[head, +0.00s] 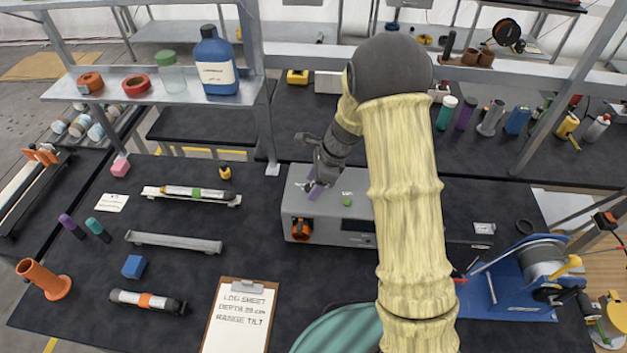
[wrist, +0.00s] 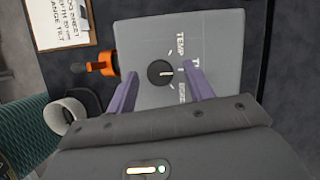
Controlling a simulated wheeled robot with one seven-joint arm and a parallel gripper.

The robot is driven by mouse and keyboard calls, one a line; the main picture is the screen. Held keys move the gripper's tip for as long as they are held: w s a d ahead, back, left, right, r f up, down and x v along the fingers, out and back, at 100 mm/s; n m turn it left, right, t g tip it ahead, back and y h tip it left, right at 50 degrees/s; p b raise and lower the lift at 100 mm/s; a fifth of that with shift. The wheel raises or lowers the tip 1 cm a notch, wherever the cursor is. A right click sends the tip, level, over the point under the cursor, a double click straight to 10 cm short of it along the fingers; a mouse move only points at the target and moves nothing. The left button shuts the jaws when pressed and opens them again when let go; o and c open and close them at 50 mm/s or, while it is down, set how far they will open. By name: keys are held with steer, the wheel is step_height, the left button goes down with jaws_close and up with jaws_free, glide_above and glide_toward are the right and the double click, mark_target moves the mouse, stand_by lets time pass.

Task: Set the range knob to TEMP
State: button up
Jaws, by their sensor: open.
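The grey instrument box (head: 330,222) stands on the bench in the middle of the head view. In the wrist view its top panel (wrist: 222,40) carries a round dark range knob (wrist: 154,73). The knob's white pointer line points right, toward the middle label, partly hidden and starting with T. The TEMP label (wrist: 181,46) is up and right of the knob. A third label below is partly hidden by a finger. My gripper (wrist: 160,71) is open, its purple fingers on either side of the knob. I cannot tell whether they touch it. In the head view my gripper (head: 313,187) is over the box.
An orange fitting (head: 301,229) sticks out of the box's front. A green button (head: 347,201) is on its top. A clipboard (head: 240,312) reading "RANGE TILT" lies in front. A blue reel stand (head: 510,292) is at right; a shelf (head: 140,93) is at left.

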steer(key=c, duration=1)
steer(key=shift+o, duration=0.2)
steer(key=shift+n, duration=0.3)
steer(key=n, duration=0.1)
steer(key=n+g+p, duration=0.1)
steer(key=n, duration=0.1)
steer(key=n+g, duration=0.1)
steer(key=n, duration=0.1)
steer(key=shift+w+h, duration=0.3)
steer(key=n+g, duration=0.1)
steer(key=n, duration=0.2)
steer(key=n+h, duration=0.1)
steer(key=n, duration=0.2)
steer(key=shift+w+a+n+g+h+p, duration=0.2)
steer(key=shift+n+g+h+p, duration=0.1)
steer(key=shift+g, duration=0.1)
steer(key=o, duration=1)
steer(key=shift+s, duration=0.1)
steer(key=shift+c, duration=0.2)
